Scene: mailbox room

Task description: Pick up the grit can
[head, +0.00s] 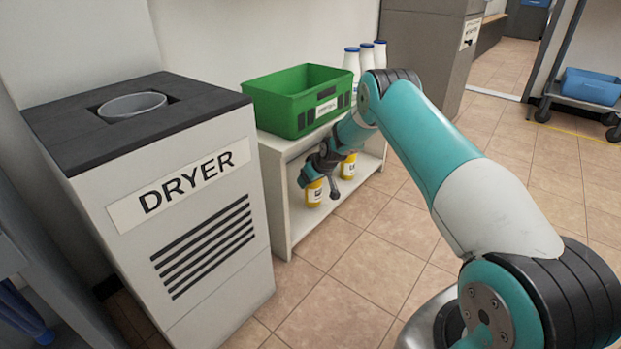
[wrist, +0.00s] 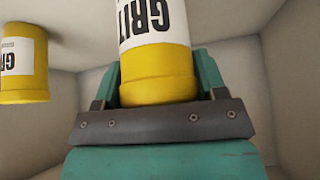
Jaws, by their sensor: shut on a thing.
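The grit can (wrist: 158,70) is yellow with a white label reading "GRIT" and fills the upper middle of the wrist view. My gripper (wrist: 158,85) is shut on it, with a teal finger against each side. In the head view, my gripper (head: 325,172) reaches into the open lower shelf of the white unit, at the left one of two yellow cans (head: 314,193). Whether the can touches the shelf is hard to tell.
A second yellow can (wrist: 24,68) stands to the left in the wrist view. The white shelf unit (head: 272,175) holds a green crate (head: 275,105) and several white bottles (head: 352,62) on top. The dryer (head: 190,215) stands close on the left. Tiled floor is open in front.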

